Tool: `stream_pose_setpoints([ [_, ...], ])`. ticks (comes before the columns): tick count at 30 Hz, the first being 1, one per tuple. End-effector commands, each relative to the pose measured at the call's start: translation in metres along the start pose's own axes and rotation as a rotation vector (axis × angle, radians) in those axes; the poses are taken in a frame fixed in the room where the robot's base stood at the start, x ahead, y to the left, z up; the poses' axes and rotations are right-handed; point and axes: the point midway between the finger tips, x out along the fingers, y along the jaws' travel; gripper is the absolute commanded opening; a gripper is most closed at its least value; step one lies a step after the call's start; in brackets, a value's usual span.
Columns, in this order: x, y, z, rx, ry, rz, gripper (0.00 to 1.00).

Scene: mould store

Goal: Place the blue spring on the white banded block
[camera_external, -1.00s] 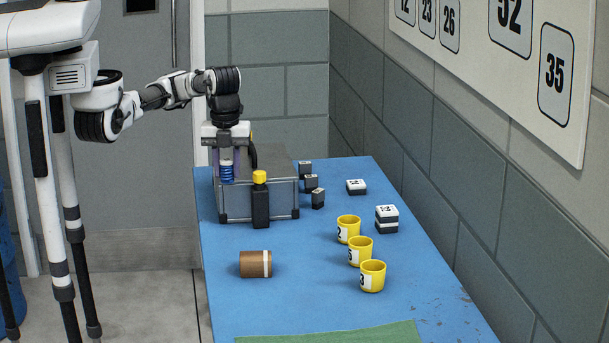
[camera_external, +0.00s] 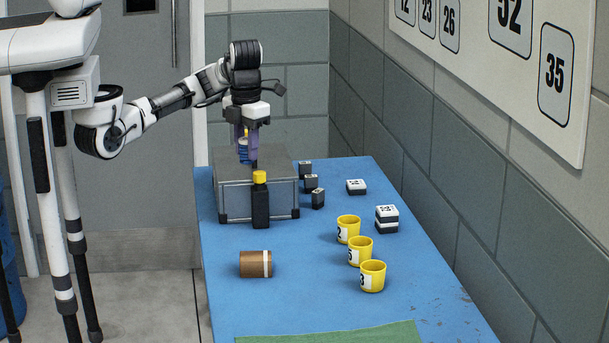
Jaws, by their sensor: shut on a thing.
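My gripper (camera_external: 250,150) is shut on the blue spring (camera_external: 243,153) and holds it above the grey case at the back left of the table. The fingers partly cover the spring. A dark block with a white top and a white band around its side, the white banded block (camera_external: 386,224), stands on the blue table to the right of the yellow cups. Nothing rests on its white, marked top. My gripper is well to the left of this block and higher.
The grey case (camera_external: 235,200) and a black bottle with a yellow cap (camera_external: 260,205) stand below my gripper. Small dark blocks (camera_external: 311,183), a low white-topped block (camera_external: 356,187), yellow cups (camera_external: 360,250) and a brown cylinder (camera_external: 255,264) share the blue table (camera_external: 310,290).

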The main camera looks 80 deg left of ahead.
Motion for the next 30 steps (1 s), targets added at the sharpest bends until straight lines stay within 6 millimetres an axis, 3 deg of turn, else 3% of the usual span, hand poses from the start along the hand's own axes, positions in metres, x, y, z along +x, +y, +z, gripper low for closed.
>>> stream_pose_setpoints([
  [3,-0.004,-0.032,-0.014,0.267,-0.002,-0.001,0.07],
  [9,-0.018,-0.073,-0.040,0.666,-0.003,-0.009,0.07],
  [18,-0.030,-0.099,-0.064,0.963,-0.002,-0.018,0.07],
  [23,-0.005,-0.100,-0.066,0.984,0.003,-0.018,0.07],
  [30,0.058,-0.100,-0.066,0.979,0.000,-0.016,0.07],
])
